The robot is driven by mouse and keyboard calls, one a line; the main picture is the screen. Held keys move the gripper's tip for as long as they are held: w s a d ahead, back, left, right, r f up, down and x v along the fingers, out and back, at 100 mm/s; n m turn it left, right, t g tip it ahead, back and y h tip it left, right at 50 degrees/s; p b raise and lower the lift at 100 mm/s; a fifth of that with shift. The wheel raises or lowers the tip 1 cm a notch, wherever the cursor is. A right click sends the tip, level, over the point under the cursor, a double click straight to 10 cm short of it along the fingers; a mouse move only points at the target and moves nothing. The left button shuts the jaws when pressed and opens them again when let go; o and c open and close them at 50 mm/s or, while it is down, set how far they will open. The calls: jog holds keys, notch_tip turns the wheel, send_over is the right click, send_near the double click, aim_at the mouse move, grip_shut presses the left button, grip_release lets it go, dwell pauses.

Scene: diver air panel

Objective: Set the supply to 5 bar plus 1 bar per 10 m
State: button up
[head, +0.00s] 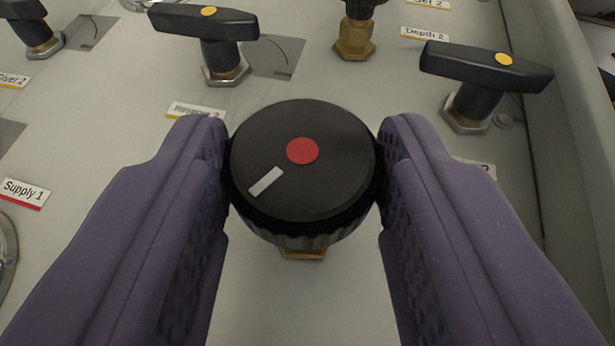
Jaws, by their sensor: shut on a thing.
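A round black knob (303,185) with a ribbed rim, a red centre dot and a white pointer mark (266,181) stands on the panel on a brass fitting. The white mark points to the lower left. My gripper (304,170) is shut on this knob, one purple finger against each side. A label with a red stripe at the left edge reads "Supply 1" (24,193). Below it, part of a round gauge rim (6,255) is cut off by the picture edge, so no reading shows.
Black T-handles with yellow dots stand at the top middle (205,22) and the right (487,66); another is at the top left (24,12). A brass fitting (355,38) stands between them. A label reads "Depth 2" (425,34). A raised panel wall (570,150) runs along the right.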

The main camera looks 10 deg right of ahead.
jog(key=shift+w+a+m+g+h+p, duration=0.15)
jog(key=shift+a+m+g+h+p, duration=0.2)
jog(key=shift+m+h, duration=0.5)
jog(key=shift+d+m+g+h, duration=0.1)
jog(key=shift+m+g+h, duration=0.15)
jog(key=shift+m+h, duration=0.35)
jog(key=o, duration=1.1)
jog(key=shift+c, duration=0.2)
jog(key=p+v, duration=0.2)
jog(key=v, duration=0.5)
jog(key=shift+s, duration=0.3)
